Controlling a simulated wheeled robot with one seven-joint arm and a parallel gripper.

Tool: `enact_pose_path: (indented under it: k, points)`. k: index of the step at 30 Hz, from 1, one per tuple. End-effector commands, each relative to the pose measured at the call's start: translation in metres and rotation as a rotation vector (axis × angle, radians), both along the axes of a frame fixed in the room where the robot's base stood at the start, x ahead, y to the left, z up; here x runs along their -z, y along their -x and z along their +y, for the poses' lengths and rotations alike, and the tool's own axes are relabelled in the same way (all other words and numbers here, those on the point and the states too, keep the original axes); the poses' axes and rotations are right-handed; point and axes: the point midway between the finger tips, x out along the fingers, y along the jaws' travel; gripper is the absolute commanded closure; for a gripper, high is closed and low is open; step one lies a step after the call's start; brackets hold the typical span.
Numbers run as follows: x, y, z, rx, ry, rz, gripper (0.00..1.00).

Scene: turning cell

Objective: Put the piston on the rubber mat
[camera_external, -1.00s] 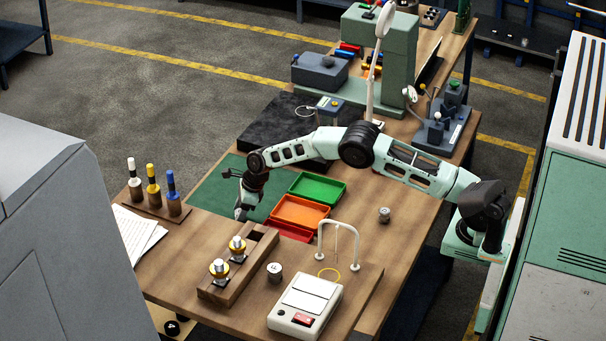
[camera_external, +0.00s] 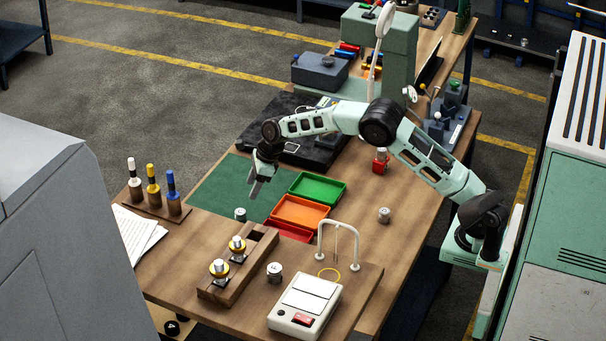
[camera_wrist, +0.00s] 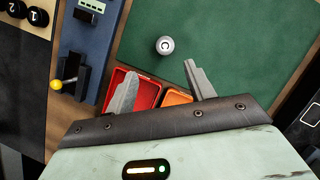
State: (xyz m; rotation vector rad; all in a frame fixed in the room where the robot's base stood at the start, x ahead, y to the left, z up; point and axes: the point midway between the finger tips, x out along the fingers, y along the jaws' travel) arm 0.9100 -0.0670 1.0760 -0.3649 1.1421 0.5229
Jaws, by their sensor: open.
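A small silver cylinder, which looks like the piston (camera_external: 240,214), stands upright on the green rubber mat (camera_external: 215,193), near its front edge. In the wrist view the piston (camera_wrist: 165,46) shows from above, with green of the mat (camera_wrist: 225,35) all around it. My gripper (camera_external: 256,188) is above the mat, behind the piston and apart from it. In the wrist view its fingers (camera_wrist: 157,78) are spread with nothing between them.
Green (camera_external: 317,188), orange (camera_external: 300,211) and red (camera_external: 291,232) trays line the mat's right side. Similar cylinders stand at front (camera_external: 274,273) and right (camera_external: 384,215). A wooden block (camera_external: 222,290) with two fitted parts and a white scale (camera_external: 306,302) are in front.

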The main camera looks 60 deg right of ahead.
Motion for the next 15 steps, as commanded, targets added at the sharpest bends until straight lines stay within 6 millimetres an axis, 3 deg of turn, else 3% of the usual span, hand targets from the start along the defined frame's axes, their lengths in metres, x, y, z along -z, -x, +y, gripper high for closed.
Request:
enact_pose_path:
  k: [5, 9, 11, 15]
  points:
    - [-0.025, 0.058, 0.057, -0.392, 0.064, -0.033, 0.46]
    - [-0.045, 0.144, 0.115, -0.911, 0.153, -0.097, 0.46]
    - [-0.052, 0.185, 0.135, -1.145, 0.193, -0.133, 0.46]
    - [-0.061, 0.288, 0.167, -1.710, 0.290, -0.230, 0.46]
